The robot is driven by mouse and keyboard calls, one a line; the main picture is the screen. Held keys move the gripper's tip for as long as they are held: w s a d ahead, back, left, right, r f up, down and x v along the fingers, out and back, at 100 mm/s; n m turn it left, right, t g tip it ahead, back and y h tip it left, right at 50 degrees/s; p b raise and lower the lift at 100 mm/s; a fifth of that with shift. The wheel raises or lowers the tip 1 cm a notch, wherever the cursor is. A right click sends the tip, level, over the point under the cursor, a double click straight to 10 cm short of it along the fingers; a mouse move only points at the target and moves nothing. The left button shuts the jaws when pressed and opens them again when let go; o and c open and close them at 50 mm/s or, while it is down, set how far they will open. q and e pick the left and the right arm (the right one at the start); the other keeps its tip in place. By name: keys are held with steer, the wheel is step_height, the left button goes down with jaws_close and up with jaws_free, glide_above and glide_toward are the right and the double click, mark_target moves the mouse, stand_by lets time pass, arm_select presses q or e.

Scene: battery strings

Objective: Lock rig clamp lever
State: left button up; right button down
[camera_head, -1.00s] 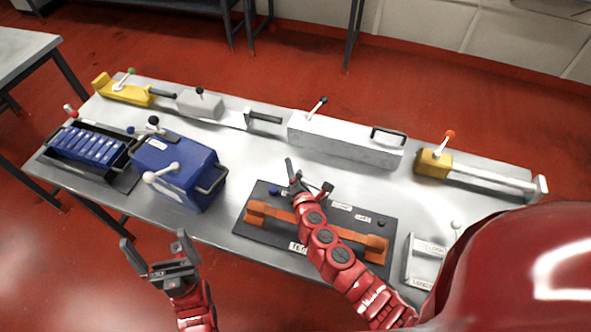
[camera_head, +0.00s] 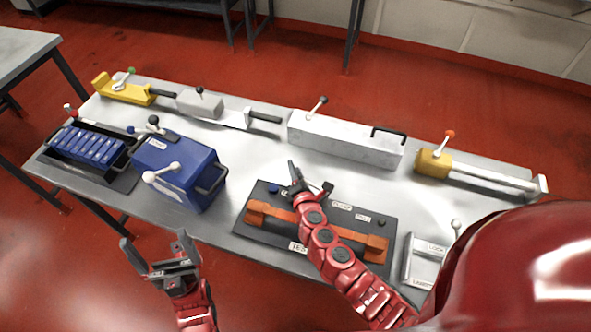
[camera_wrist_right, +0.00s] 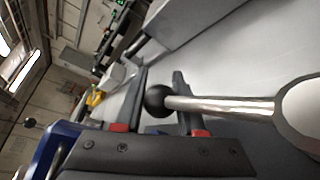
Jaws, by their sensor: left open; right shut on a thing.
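The clamp rig is a dark plate (camera_head: 240,226) with orange bars (camera_head: 335,236) and small white labels, near the front of the table. My right gripper (camera_head: 311,178) is over the plate's back part. In the right wrist view, a shiny metal lever (camera_wrist_right: 225,105) with a black ball knob (camera_wrist_right: 157,100) runs in from a round pivot at the right. The knob sits between the fingers of my right gripper (camera_wrist_right: 161,80), shut on it. In the head view the gripper hides this lever. My left gripper (camera_head: 160,249) is open and empty in front of the table edge.
A blue box (camera_head: 180,172) with levers and a tray of blue cells (camera_head: 95,145) stand at the left. A long light-grey box (camera_head: 340,139), a yellow clamp (camera_head: 125,92) and an orange-yellow block (camera_head: 433,162) line the back. A small fixture (camera_head: 425,255) is at right.

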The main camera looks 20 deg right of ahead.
stand_by(0.8)
steer(key=shift+s+a+n+y, duration=0.45)
steer(key=shift+n+y, duration=0.25)
steer(key=shift+y, duration=0.1)
steer(key=shift+s+a+n+y, duration=0.55)
steer(key=shift+a+n+y, duration=0.25)
steer(key=shift+y, duration=0.4)
steer(key=c, duration=0.5)
jaws_free()
